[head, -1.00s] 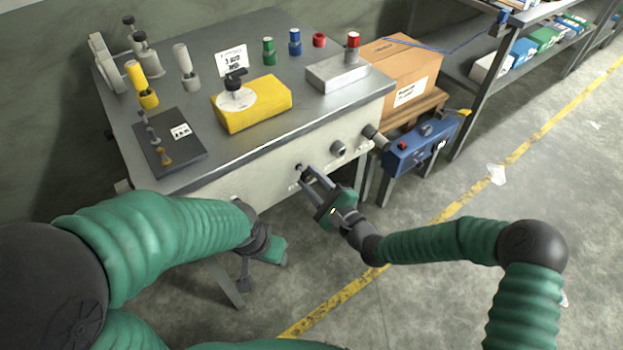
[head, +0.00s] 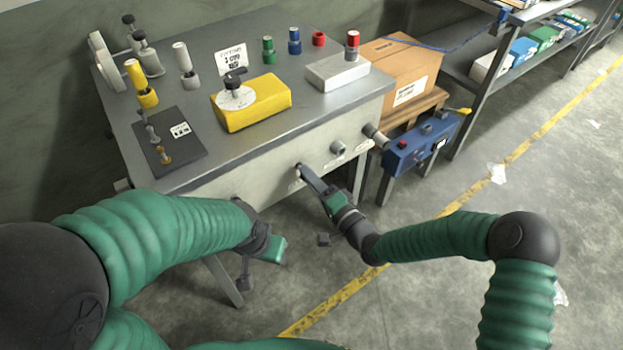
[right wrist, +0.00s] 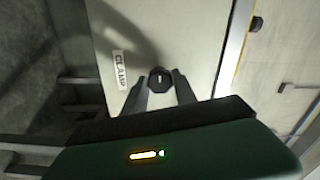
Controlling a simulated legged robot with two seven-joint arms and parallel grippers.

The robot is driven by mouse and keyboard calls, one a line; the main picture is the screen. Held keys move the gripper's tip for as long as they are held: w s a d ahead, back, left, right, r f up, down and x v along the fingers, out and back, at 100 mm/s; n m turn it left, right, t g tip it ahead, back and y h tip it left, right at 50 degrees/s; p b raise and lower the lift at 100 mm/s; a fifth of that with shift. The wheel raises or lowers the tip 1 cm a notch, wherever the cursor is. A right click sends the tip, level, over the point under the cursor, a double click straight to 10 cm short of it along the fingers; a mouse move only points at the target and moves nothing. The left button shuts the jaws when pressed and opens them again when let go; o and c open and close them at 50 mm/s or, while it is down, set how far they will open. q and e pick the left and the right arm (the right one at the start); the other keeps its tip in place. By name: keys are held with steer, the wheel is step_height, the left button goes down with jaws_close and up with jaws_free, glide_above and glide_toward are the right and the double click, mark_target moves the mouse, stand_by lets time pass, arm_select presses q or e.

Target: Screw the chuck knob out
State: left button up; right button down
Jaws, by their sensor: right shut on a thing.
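A small dark round knob (right wrist: 161,79) with a white mark on its face sits on the pale front panel of the bench (head: 245,182). A label reading CLAMP (right wrist: 121,70) is beside it in the right wrist view. My right gripper (head: 301,171) reaches the panel in the head view, its fingers lined up one behind the other. In the right wrist view the right gripper (right wrist: 160,82) has one finger on each side of the knob, shut on it. I cannot tell whether this is the chuck knob. My left gripper (head: 268,249) hangs below the bench's front edge, jaws unclear.
A grey knob (head: 338,148) and a darker knob (head: 372,134) protrude farther right along the panel. A blue control box (head: 420,145) stands beside the bench. A yellow block (head: 265,107) and several handles are on the bench top. The floor in front is open.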

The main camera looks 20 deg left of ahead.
steer(key=m+b, duration=2.8)
steer(key=m, duration=0.2)
steer(key=shift+w+d, duration=0.1)
steer(key=shift+d, duration=0.05)
stand_by(1.0)
steer(key=shift+r, duration=0.1)
stand_by(0.3)
